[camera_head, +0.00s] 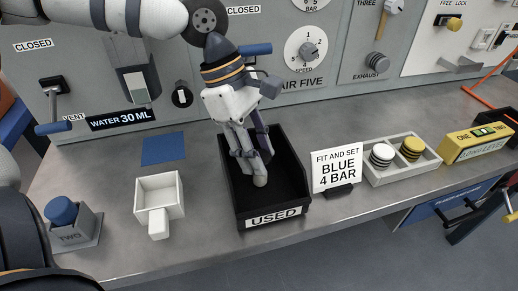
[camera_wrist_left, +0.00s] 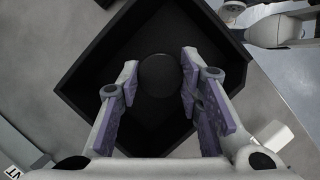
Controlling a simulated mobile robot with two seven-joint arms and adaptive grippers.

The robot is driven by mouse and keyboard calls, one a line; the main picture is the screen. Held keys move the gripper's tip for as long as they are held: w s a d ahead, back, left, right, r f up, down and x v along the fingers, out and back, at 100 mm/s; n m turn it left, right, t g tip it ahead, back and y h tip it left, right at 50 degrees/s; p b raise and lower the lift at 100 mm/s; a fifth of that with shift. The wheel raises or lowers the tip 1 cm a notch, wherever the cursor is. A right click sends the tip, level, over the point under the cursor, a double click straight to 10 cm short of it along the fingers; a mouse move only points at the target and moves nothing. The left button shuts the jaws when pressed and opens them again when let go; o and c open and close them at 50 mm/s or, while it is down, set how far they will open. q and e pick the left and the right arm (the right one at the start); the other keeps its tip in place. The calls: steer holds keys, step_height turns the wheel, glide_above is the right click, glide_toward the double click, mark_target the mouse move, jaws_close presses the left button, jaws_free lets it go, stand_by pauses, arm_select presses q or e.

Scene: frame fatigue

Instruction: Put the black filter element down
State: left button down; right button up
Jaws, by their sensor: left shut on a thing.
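My left gripper (camera_head: 256,168) points down into the black tray (camera_head: 243,208) labelled USED, on the grey bench. In the left wrist view the black filter element (camera_wrist_left: 160,78) is a dark round piece between the two fingers, and the gripper is shut on it. The dark tray walls surround it in that view. My right gripper is not in view.
A white square tray (camera_head: 171,185) with a handle stands left of the black tray, near a blue cap (camera_head: 62,210) on a grey block. A sign (camera_head: 337,169) and a tray (camera_head: 390,176) with white and yellow discs stand right. A panel with dials is behind.

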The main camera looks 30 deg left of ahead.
arm_select(q)
steer(key=shift+f, duration=0.1)
steer(key=c, duration=1.1)
jaws_free()
steer(key=shift+p+v, duration=0.75)
steer(key=shift+v, duration=5.4)
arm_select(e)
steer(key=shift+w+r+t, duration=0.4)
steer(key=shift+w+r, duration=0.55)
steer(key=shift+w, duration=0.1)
